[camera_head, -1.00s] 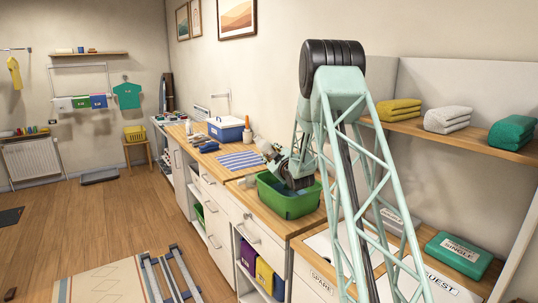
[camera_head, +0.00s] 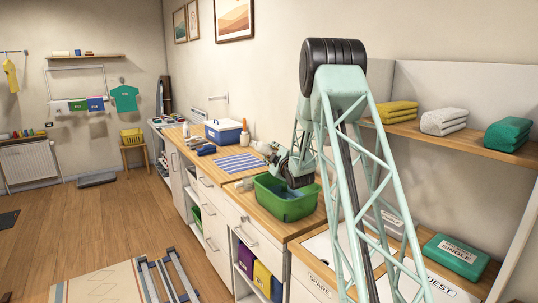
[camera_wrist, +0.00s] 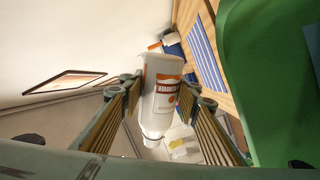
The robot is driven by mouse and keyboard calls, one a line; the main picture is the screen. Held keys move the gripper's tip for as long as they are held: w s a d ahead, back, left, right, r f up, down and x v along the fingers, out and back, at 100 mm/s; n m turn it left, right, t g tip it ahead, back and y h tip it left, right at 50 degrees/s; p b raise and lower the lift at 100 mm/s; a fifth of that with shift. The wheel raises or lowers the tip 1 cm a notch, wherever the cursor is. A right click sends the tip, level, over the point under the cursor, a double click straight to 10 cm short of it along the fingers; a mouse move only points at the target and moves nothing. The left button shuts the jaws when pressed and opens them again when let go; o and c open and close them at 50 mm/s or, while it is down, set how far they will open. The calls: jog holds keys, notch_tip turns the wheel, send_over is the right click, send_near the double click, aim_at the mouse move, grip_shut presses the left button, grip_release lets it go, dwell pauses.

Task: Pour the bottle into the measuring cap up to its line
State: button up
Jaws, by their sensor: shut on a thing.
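My gripper (camera_wrist: 160,84) is shut on a white bottle (camera_wrist: 164,102) with an orange and white label; the bottle sits between the two ribbed fingers in the wrist view. Its narrower end points toward the bottom of that picture; I cannot tell its true tilt. In the head view my gripper (camera_head: 277,162) is small, above the counter by the back edge of the green basin, and the bottle is hard to make out there. I cannot pick out the measuring cap or its line in either view.
The green basin (camera_head: 284,208) stands on the wooden counter and shows at the right of the wrist view (camera_wrist: 270,60). A blue-striped cloth (camera_head: 238,163) and a blue-and-white box (camera_head: 223,133) lie beyond it. A wall is close on the right.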

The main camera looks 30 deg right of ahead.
jog(key=shift+d+r+n, duration=0.1)
jog(key=shift+r+n, duration=0.15)
jog(key=shift+n, duration=0.05)
jog(key=shift+d+f+n, duration=0.15)
jog(key=shift+f+n, duration=0.1)
jog(key=shift+n, duration=0.95)
jog(key=shift+s+n, duration=0.1)
jog(key=shift+n, duration=0.4)
dwell(2.7)
jog(key=shift+m, duration=0.3)
dwell(0.5)
jog(key=shift+m, duration=0.9)
jog(key=shift+w+a+f+m, duration=0.15)
jog(key=shift+a+m, duration=0.25)
jog(key=shift+m, duration=0.6)
jog(key=shift+w+a+f+m, duration=0.1)
jog(key=shift+a+m, duration=0.3)
jog(key=shift+m, duration=0.6)
